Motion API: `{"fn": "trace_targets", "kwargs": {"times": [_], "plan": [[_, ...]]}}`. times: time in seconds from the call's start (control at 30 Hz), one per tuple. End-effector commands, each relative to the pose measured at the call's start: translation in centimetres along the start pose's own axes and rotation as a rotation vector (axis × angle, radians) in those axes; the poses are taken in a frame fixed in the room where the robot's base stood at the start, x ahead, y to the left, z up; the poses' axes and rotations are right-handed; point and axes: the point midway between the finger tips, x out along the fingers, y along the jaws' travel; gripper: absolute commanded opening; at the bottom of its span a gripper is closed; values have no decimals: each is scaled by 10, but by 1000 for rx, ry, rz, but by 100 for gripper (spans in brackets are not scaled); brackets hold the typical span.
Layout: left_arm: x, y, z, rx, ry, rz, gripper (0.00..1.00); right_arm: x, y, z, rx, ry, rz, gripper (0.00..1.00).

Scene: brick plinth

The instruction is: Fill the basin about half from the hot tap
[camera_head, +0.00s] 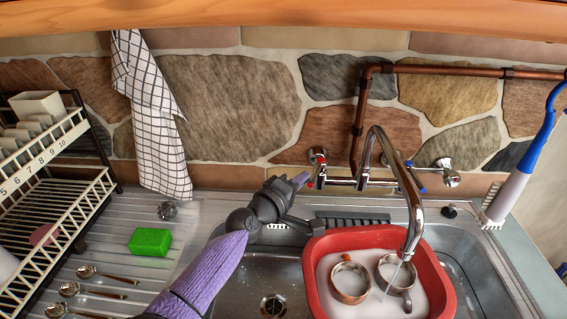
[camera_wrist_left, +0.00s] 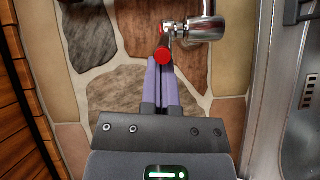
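The red basin (camera_head: 440,284) sits in the sink, with cloudy whitish water and two metal-rimmed mugs (camera_head: 350,280) (camera_head: 395,270) in it. The chrome spout (camera_head: 385,140) arches over the basin, and a thin stream seems to fall from its mouth. The hot tap (camera_head: 318,168) with red marks is on the wall, left of the spout. My left gripper (camera_head: 300,180) is just left of it. In the left wrist view its purple fingers (camera_wrist_left: 163,84) are together, tips at the tap's red lever end (camera_wrist_left: 162,55); I cannot tell if they touch. My right gripper is not in view.
A blue-marked cold tap (camera_head: 446,172) is on the right. A green sponge (camera_head: 150,242), a sink plug (camera_head: 167,210) and several spoons lie on the drainboard. A dish rack (camera_head: 50,200) stands left, a checked towel (camera_head: 155,120) hangs behind, and a white-and-blue brush (camera_head: 515,185) stands right.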

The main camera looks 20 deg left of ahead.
Motion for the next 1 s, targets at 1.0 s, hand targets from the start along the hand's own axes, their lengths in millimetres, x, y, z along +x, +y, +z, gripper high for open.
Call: {"fn": "trace_targets", "kwargs": {"times": [1.0], "plan": [[6, 4, 27, -1, -6, 0, 0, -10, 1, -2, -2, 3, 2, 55]]}}
